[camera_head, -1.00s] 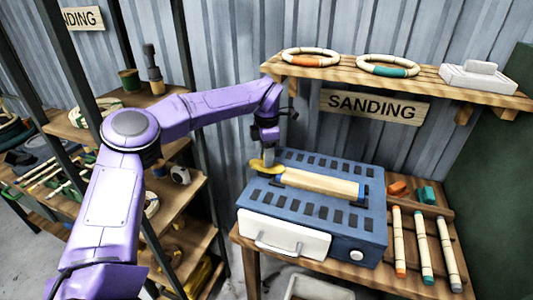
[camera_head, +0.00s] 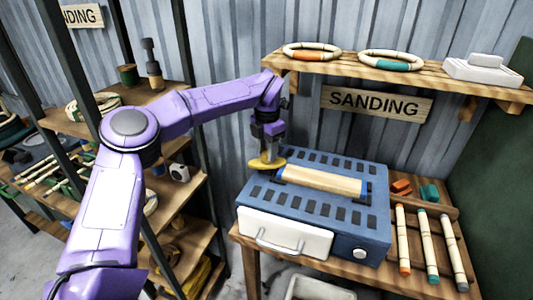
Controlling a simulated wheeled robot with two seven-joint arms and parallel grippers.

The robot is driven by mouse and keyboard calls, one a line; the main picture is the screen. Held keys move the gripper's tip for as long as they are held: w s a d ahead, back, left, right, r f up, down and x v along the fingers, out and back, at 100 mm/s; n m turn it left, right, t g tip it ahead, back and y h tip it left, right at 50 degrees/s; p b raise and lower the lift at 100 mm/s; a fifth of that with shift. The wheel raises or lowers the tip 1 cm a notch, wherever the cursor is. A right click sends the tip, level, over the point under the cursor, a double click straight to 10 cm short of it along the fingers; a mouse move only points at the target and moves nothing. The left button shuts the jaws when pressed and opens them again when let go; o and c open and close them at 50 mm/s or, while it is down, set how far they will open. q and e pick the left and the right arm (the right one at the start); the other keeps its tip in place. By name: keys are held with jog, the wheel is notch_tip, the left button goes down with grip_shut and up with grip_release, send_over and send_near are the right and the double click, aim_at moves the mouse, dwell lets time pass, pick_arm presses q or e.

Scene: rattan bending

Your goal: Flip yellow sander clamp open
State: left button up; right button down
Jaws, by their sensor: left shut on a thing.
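The yellow clamp (camera_head: 262,165) is at the left end of the blue sander (camera_head: 300,212), beside the pale wooden roller (camera_head: 320,181) on the sander's top. My left gripper (camera_head: 268,154) points down from above and is shut on the yellow clamp. The clamp looks roughly flat at the sander's back left edge; its hinge is too small to make out. My right gripper is not in view.
The sander stands on a wooden bench (camera_head: 405,288). Several rattan sticks (camera_head: 426,245) and small orange and teal blocks (camera_head: 429,191) lie right of it. A shelf (camera_head: 430,77) with rattan rings (camera_head: 390,60) hangs above. Wooden racks (camera_head: 187,208) stand at the left.

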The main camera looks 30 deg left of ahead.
pick_arm(q)
jog(key=n+b, duration=0.1)
jog(key=n, duration=0.1)
jog(key=n+b, duration=0.1)
jog(key=n, duration=0.1)
jog(key=n+b, duration=0.1)
jog(key=n, duration=0.1)
jog(key=shift+f+b, duration=0.3)
jog(key=shift+b, duration=0.05)
jog(key=n+b, duration=0.2)
jog(key=n, duration=0.1)
jog(key=shift+n, duration=0.4)
jog(key=shift+r+n+b, duration=0.15)
jog(key=shift+n+b, duration=0.75)
jog(key=shift+n, duration=0.5)
jog(key=o, duration=1)
jog(key=shift+o, duration=0.2)
notch_tip(320, 180, up, 11)
jog(key=p, duration=0.2)
jog(key=shift+f, duration=0.2)
